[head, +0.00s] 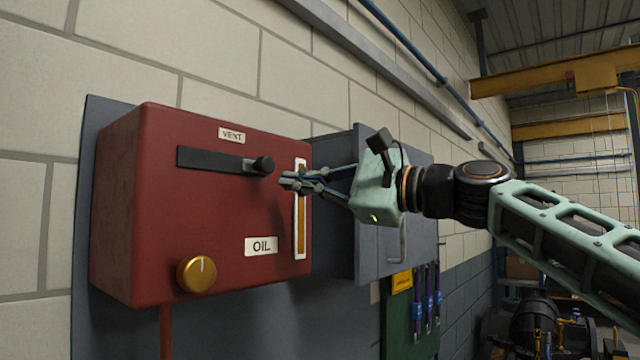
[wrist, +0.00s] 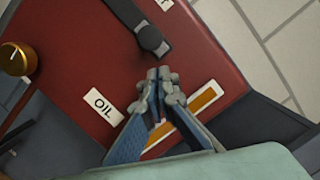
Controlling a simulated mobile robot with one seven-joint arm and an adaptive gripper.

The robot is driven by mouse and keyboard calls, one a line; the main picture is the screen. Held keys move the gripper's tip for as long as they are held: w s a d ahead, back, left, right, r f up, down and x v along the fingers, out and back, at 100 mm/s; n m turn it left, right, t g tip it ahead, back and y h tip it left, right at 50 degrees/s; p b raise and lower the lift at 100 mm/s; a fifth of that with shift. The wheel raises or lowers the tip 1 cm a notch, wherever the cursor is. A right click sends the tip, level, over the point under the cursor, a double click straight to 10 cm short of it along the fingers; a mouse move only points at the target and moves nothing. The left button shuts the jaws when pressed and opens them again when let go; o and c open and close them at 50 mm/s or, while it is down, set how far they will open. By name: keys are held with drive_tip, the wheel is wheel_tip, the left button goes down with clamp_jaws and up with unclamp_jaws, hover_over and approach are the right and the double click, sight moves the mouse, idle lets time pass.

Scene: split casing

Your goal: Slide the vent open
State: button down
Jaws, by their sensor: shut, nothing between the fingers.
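The vent is a dark horizontal slot (head: 210,158) on the front of a red box (head: 150,210), under a "VENT" label (head: 232,135). Its black knob (head: 263,165) sits at the right end of the slot on a small grey slider. In the wrist view the knob (wrist: 152,40) is above the fingertips. My gripper (head: 286,181) is shut and empty, pointing left at the box, just right of and slightly below the knob. The fingertips (wrist: 159,78) look apart from the knob. I cannot tell whether they touch the box face.
A vertical amber sight gauge (head: 301,215) in a white frame is behind and below my fingers. An "OIL" label (head: 261,246) and a brass dial (head: 197,274) are lower on the box. A grey cabinet (head: 340,210) stands right of the box.

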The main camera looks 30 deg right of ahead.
sight(225, 171)
drive_tip(key=shift+s+a+r, duration=0.15)
drive_tip(key=shift+a+r, duration=0.05)
drive_tip(key=shift+a, duration=0.2)
drive_tip(key=shift+s+a+r, duration=0.15)
drive_tip(key=shift+a, duration=0.2)
drive_tip(key=shift+s, duration=0.1)
drive_tip(key=shift+a, duration=0.25)
drive_tip(key=a+b, duration=0.1)
drive_tip(key=s+a+b, duration=0.1)
drive_tip(key=a, duration=0.1)
drive_tip(key=s+a, duration=0.1)
drive_tip(key=a, duration=0.1)
drive_tip(key=shift+a+f+b, duration=0.1)
drive_tip(key=shift+a+b, duration=0.05)
drive_tip(key=shift+b, duration=0.25)
drive_tip(key=shift+s+a, duration=0.25)
drive_tip(key=shift+a, duration=0.4)
